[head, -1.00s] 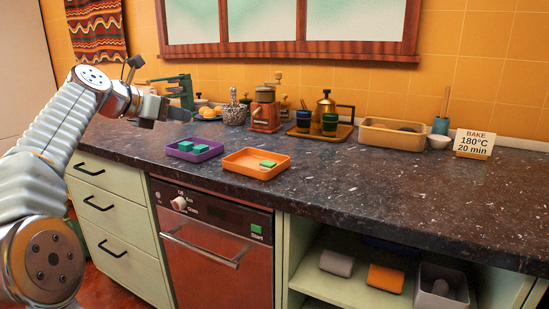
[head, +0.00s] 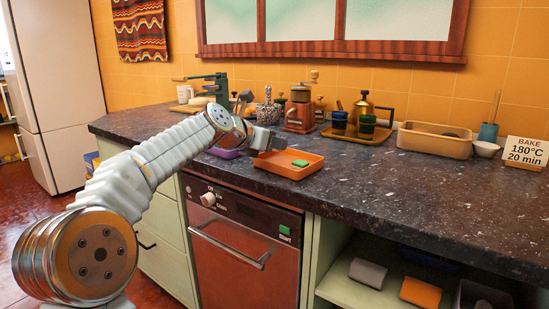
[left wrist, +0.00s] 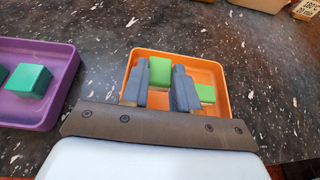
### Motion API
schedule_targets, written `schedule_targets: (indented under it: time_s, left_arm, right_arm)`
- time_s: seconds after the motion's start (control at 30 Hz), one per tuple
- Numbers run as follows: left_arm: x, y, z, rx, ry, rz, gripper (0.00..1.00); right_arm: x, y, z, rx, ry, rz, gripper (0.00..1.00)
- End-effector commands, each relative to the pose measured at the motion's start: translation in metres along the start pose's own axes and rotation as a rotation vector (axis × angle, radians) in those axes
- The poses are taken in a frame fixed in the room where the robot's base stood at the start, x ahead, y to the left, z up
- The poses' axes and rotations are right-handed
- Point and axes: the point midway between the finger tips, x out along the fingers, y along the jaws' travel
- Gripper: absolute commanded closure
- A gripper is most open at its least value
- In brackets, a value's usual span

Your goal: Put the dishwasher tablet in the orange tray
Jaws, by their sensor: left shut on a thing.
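The orange tray (head: 284,174) stands near the front edge of the dark worktop, with one green block (head: 300,163) lying in its right part. My left gripper (head: 267,141) is over the tray's left part. In the left wrist view its two grey fingers (left wrist: 160,92) are shut on another bright green block, the tablet (left wrist: 160,68). The orange tray (left wrist: 221,68) shows beneath and around it, with the lying green block (left wrist: 206,93) just right of the fingers. I cannot tell whether the held tablet touches the tray floor. My right gripper is out of view.
A purple tray (left wrist: 62,112) with teal blocks (left wrist: 30,80) stands left of the orange tray, mostly behind my arm in the head view. A red grinder (head: 300,112), a tray with cups (head: 352,136) and a tan bin (head: 434,144) stand behind.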

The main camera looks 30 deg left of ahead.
Motion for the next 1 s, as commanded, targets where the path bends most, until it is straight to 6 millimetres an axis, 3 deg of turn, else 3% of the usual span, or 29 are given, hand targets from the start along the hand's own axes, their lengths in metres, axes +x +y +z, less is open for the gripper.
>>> schedule_targets:
  time_s: [0.2, 0.5, 0.53, 0.7, 1.0]
  left_arm:
    - [0.015, -0.002, -0.032, -0.002, 0.001, 0.001, 1.00]
    - [0.016, -0.002, -0.032, 0.000, 0.001, -0.001, 1.00]
    - [0.016, -0.002, -0.033, 0.000, 0.001, -0.001, 0.70]
    - [0.016, -0.002, -0.032, 0.000, 0.001, -0.001, 0.46]
    - [0.014, -0.002, -0.030, 0.000, 0.000, 0.000, 0.46]
  right_arm:
    - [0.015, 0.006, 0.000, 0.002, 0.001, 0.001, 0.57]
    - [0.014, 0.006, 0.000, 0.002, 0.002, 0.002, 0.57]
    - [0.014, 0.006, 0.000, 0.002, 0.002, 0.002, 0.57]
    - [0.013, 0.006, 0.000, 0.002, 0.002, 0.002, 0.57]
    - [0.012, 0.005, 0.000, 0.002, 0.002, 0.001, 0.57]
